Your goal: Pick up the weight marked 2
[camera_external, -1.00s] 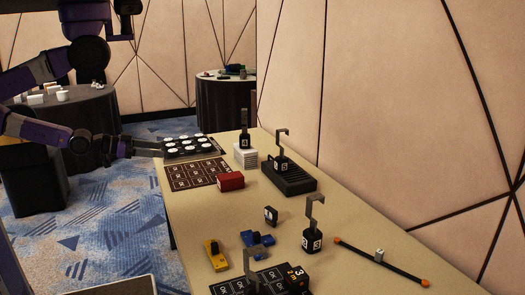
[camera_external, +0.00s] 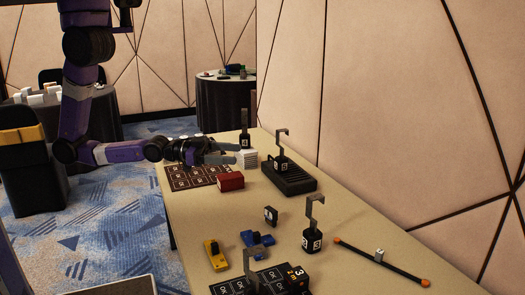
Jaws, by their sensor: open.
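Several dark weights with tall grey hooks stand on the long table. One weight (camera_external: 312,241) stands upright at the middle right; its white label may read 2, but it is too small to be sure. Another weight (camera_external: 283,163) stands on a black ribbed stand (camera_external: 289,180). A third weight (camera_external: 245,140) is at the far end by a white block (camera_external: 247,159). A hook (camera_external: 249,266) rises at the near edge; its base is hard to make out. My gripper (camera_external: 234,153) is open and empty, pointing right, just left of the white block and the third weight.
On the tan table (camera_external: 360,222) lie a red box (camera_external: 230,181), a brown card (camera_external: 190,177), a yellow block (camera_external: 215,254), a blue piece (camera_external: 257,240), a small dark block (camera_external: 271,215) and a black rod with orange ends (camera_external: 360,254). The wall borders the right side.

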